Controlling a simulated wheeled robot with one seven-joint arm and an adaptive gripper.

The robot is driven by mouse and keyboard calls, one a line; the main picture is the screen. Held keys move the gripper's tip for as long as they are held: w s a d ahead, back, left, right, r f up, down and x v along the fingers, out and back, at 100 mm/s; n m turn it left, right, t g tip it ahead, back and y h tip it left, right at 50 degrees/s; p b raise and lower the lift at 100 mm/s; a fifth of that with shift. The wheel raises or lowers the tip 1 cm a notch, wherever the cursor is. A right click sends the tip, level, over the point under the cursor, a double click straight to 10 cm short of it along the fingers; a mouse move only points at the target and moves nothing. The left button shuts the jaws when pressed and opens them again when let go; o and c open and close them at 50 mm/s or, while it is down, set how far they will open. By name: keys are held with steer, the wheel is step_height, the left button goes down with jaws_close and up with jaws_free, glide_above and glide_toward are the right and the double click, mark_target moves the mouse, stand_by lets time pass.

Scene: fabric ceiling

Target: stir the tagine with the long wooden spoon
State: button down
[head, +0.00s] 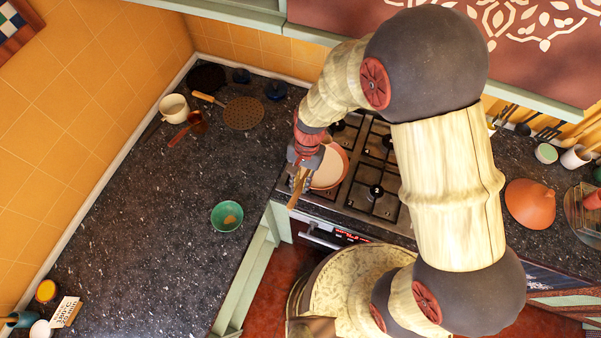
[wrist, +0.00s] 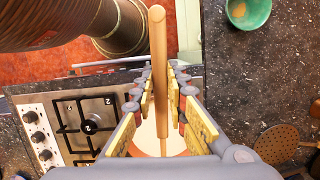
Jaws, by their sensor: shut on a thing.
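The tagine (head: 343,160) is a round terracotta dish with pale contents, sitting on the hob at its left side; my wrist partly covers it. My gripper (head: 299,178) is at the dish's left edge in the head view. In the wrist view my gripper (wrist: 160,82) is shut on the long wooden spoon (wrist: 158,35), which lies lengthwise between the fingers. One spoon end sticks out past the fingertips; the other runs back over the tagine (wrist: 172,147). I cannot tell whether it touches the contents. The spoon also shows below my gripper in the head view (head: 294,200).
A terracotta cone lid (head: 530,203) stands on the counter right of the hob (head: 376,190). A green bowl (head: 227,216) is on the left counter near its edge. A skimmer (head: 243,113), a white pot (head: 173,108) and dark pans are behind. The left counter's middle is clear.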

steer(key=shift+s+r, duration=0.1)
steer(key=shift+s, duration=0.05)
steer(key=shift+s+f+b, duration=0.1)
steer(key=shift+f+b, duration=0.4)
steer(key=shift+f, duration=0.2)
steer(key=w+d+b+x, duration=0.1)
steer(key=b+x, duration=0.5)
steer(key=x, duration=0.3)
steer(key=shift+w+f, duration=0.15)
steer(key=shift+w, duration=0.35)
